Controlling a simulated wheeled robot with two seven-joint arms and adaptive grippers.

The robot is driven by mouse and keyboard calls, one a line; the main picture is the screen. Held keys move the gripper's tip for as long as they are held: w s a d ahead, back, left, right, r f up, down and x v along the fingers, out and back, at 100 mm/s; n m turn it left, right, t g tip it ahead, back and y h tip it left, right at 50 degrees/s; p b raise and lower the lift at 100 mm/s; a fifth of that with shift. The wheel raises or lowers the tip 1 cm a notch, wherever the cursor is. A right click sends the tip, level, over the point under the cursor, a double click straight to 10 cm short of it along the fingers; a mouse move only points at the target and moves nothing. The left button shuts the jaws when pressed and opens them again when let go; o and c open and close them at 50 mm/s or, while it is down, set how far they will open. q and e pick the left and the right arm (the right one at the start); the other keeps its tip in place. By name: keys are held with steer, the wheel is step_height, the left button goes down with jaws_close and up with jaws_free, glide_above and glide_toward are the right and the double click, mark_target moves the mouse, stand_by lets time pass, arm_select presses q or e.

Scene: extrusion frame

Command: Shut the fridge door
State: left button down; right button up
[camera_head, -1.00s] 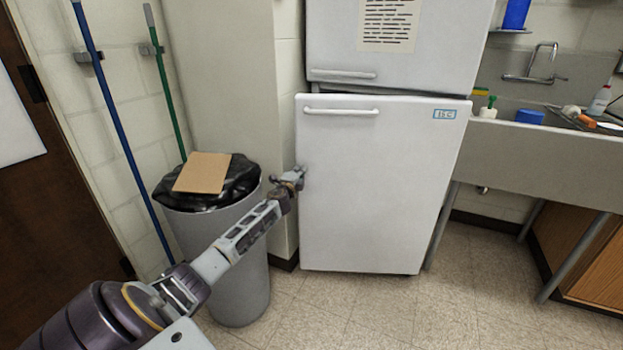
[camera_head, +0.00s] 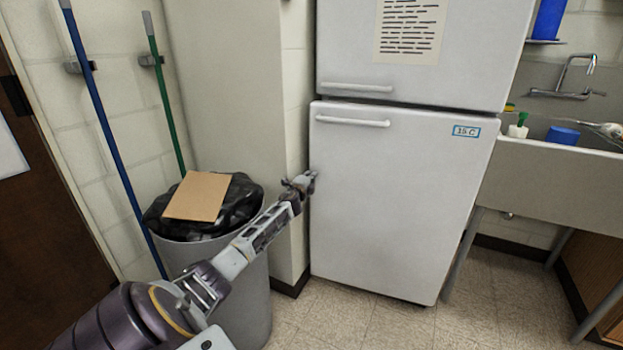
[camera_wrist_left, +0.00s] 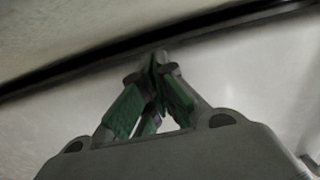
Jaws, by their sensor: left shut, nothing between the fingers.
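The white fridge has a lower door (camera_head: 400,210) with a bar handle (camera_head: 352,121) at its top left. The door looks flush or nearly flush under the upper freezer door (camera_head: 425,50), with a thin dark seam between them. My left gripper (camera_head: 310,180) is shut and empty at the lower door's left edge, below the handle. I cannot tell whether its tips touch. In the left wrist view its green-padded fingers (camera_wrist_left: 158,65) are together, their tips close to a dark seam beside a pale panel (camera_wrist_left: 245,75). My right gripper is not in view.
A grey bin (camera_head: 228,275) with a black liner and a piece of cardboard (camera_head: 197,196) stands under my left arm. A wall column (camera_head: 230,90) adjoins the fridge's left. A sink (camera_head: 560,185) is to the right. The floor (camera_head: 370,325) in front is clear.

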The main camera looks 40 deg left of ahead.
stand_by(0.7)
arm_select(q)
steer(key=v, duration=1.2)
stand_by(0.9)
stand_by(0.5)
